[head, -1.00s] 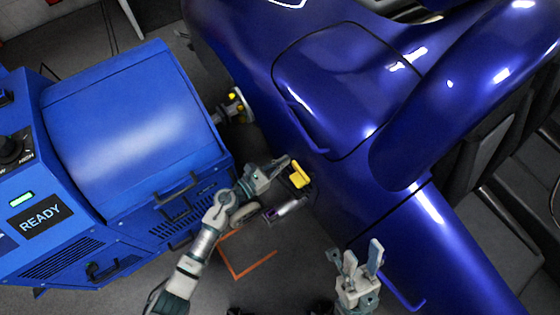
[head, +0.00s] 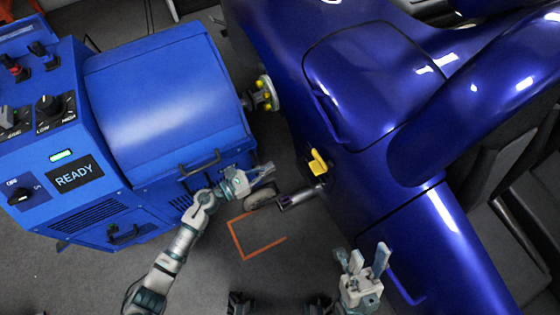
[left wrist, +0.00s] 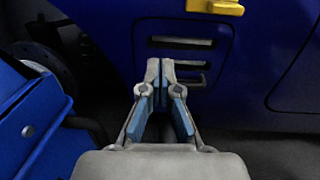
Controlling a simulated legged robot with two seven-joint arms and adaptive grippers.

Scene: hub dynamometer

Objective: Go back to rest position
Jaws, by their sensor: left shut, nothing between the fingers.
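My left gripper (head: 266,171) is in the gap between the blue dynamometer cabinet (head: 165,95) and the dark blue car (head: 365,85). Its fingers are together and hold nothing; they also show shut in the left wrist view (left wrist: 160,85), pointing at the car's side. My right gripper (head: 362,258) is at the bottom, beside the car's lower panel, with its two fingers spread apart and nothing between them. A yellow handle (head: 318,162) sticks out of the car's side, apart from the left gripper. It also shows at the top of the left wrist view (left wrist: 215,7).
A hub with yellow parts (head: 266,93) sits between cabinet and car. A grey cylindrical part (head: 299,197) lies near the car's side. The cabinet has a handle (head: 199,163) and a READY display (head: 75,177). An orange floor mark (head: 240,242) lies on open grey floor.

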